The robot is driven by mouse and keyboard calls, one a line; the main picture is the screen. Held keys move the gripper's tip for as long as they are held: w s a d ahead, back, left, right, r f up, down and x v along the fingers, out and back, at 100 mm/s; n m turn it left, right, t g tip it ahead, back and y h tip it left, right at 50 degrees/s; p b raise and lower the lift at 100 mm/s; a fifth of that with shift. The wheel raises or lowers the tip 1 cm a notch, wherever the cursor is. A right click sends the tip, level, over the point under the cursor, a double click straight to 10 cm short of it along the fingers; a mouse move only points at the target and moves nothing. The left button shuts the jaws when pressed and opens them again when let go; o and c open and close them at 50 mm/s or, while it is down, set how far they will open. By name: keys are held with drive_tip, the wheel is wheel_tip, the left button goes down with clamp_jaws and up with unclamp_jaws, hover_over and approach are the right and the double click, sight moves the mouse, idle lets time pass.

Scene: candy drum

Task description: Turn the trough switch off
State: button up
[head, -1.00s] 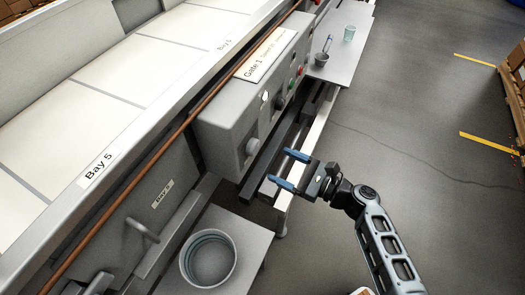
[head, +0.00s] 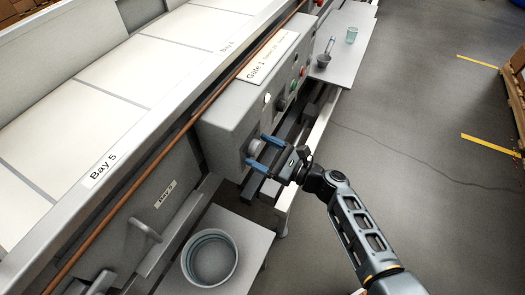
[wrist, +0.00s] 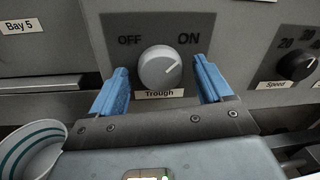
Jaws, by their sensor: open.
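The trough switch (wrist: 161,67) is a round light-grey knob on the control box, above a label reading "Trough" in the wrist view. Its white pointer line is tilted up and right, toward the ON mark (wrist: 189,38); the OFF mark (wrist: 129,40) is at the upper left. In the head view the knob (head: 255,148) is at the near end of the box's face, partly covered by my gripper. My gripper (head: 258,153) is open, with its blue fingers on either side of the knob. In the wrist view the fingers (wrist: 161,84) stand apart from the knob, with gaps on both sides.
A black Speed knob (wrist: 297,66) is to the right of the switch. The control box (head: 226,128) carries other buttons farther along. A grey bucket (head: 209,258) stands on a shelf below. A side table (head: 338,68) holds cups.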

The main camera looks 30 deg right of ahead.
drive_tip(key=shift+c, duration=0.4)
drive_tip(key=c, duration=1)
drive_tip(key=shift+o, duration=0.2)
